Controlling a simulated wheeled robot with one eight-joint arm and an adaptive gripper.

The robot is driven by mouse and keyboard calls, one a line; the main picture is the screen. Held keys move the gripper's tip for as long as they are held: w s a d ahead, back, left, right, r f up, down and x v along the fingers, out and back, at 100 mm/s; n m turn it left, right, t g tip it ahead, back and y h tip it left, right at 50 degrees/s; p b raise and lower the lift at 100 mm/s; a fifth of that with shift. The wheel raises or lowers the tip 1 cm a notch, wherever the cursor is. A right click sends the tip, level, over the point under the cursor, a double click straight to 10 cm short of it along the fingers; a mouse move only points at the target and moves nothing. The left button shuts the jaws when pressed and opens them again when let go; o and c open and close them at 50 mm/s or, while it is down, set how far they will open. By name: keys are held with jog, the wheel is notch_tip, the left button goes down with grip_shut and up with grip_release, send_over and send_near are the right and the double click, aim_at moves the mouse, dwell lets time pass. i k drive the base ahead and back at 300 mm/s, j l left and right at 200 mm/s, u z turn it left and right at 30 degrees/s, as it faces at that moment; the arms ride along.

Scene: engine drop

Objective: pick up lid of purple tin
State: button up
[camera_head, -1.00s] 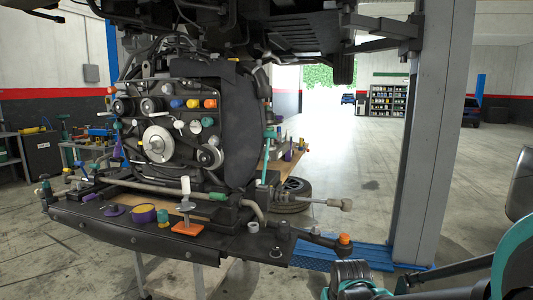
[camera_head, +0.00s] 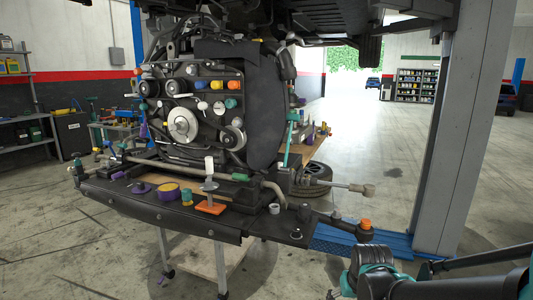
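A small round purple tin (camera_head: 166,192) with a yellow top face stands on the dark front ledge below the engine. A flat purple disc with a small raised knob, which looks like the lid (camera_head: 141,188), lies on the ledge just left of the tin, apart from it. Dark and teal parts of my arm show at the lower right, well away from the tin and lid. My gripper (camera_head: 368,270) seems to be at the end of these parts; its fingers cannot be made out. Nothing held is visible.
An orange-based stand with a white top (camera_head: 211,192) is right of the tin. A white cup (camera_head: 274,209) and an orange-capped part (camera_head: 365,224) are farther right on the ledge. The engine (camera_head: 200,110) rises behind. A grey lift post (camera_head: 458,130) stands at the right. Floor in front is open.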

aim_at(141, 188)
jog(key=u, duration=1.4)
